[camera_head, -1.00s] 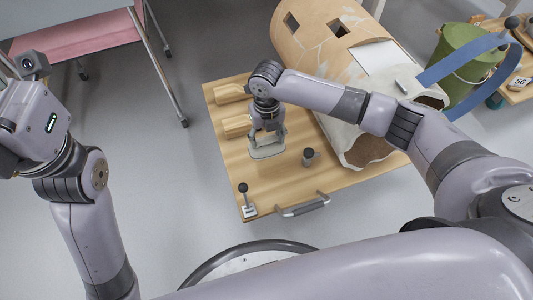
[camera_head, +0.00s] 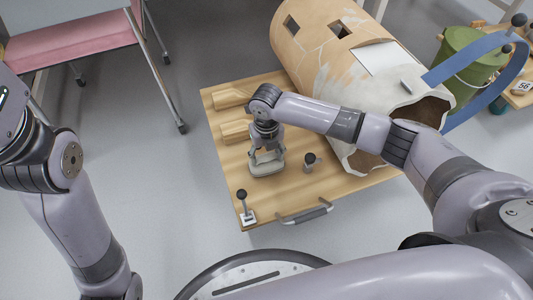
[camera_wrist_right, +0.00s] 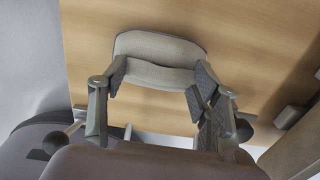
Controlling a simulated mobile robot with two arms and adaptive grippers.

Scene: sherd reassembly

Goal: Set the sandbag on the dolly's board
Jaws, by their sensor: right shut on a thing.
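The sandbag (camera_head: 266,167) is a small grey-beige pad under my right gripper (camera_head: 267,152). My right gripper is shut on it, and the bag also shows between the fingers in the right wrist view (camera_wrist_right: 158,48). The dolly's board (camera_head: 222,151) is light wood, directly below the bag. The bag is over the board's left part, left of a dark-topped peg; whether it rests on the wood or hangs just above it, I cannot tell. My left arm is at the left edge, and its gripper fingers are out of frame.
A large cracked clay vessel (camera_head: 318,70) lies on the board's right side. Two wooden blocks (camera_head: 231,98) lie at the left. A peg (camera_head: 310,162), a black-knobbed lever (camera_head: 243,205) and a handle (camera_head: 304,214) are near the front. A green bucket (camera_head: 468,62) stands at the right.

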